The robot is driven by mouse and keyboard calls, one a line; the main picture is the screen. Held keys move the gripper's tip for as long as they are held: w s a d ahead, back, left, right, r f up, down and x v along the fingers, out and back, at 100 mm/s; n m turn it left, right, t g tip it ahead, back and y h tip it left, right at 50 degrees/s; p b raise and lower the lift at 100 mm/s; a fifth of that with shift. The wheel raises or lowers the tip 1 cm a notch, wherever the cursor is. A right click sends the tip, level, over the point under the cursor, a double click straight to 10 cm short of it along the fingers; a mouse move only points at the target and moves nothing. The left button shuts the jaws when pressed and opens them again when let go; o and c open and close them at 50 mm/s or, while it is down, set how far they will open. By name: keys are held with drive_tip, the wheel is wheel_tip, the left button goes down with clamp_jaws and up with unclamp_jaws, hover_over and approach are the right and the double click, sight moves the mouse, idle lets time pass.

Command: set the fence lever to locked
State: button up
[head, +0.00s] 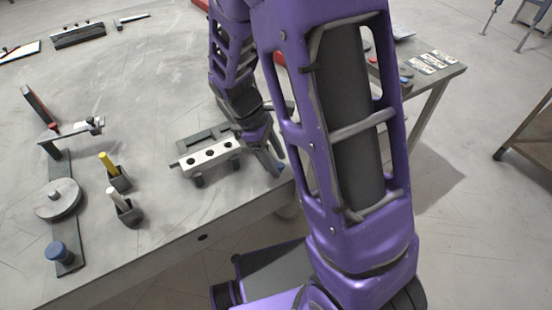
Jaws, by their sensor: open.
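My gripper (270,163) is at the right end of a silver bar with dark holes (213,154). It points down near the table edge, its jaws open and partly hidden by my arm. The bar sits on dark feet in front of a dark plate; it may be the fence. A small blue part (281,168) shows by the fingertips; I cannot tell whether it is a lever tip. No lever is clearly marked as the fence lever.
A dark strip at left carries a grey disc (57,199) and a blue knob (57,250). A red-edged upright piece (38,106) stands behind. The grey table (150,95) is clear behind the bar. A side table (448,68) with small cards is at right.

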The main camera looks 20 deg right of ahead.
clamp_jaws()
idle(1.4)
